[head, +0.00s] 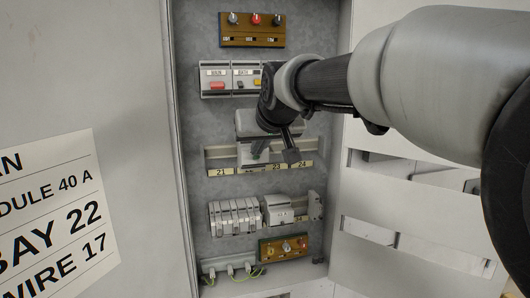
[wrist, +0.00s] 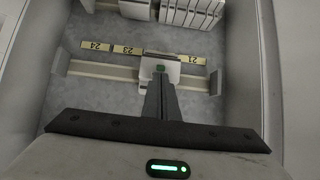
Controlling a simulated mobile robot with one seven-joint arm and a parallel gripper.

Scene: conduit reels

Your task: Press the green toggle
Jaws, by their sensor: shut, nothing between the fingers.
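The green toggle (wrist: 160,69) shows as a small green patch on a light grey module (wrist: 160,60) on the middle rail in the wrist view, which looks upside down. My gripper (wrist: 160,80) is shut and empty, its fingertips right at the toggle's near edge and partly covering it. I cannot tell whether they touch it.
Yellow labels (head: 221,172) line the middle rail. Above are breakers with a red toggle (head: 217,86) and a brown knob panel (head: 252,42). Below are grey breakers (head: 234,216) and another brown knob panel (head: 284,247). Cabinet walls stand close on both sides.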

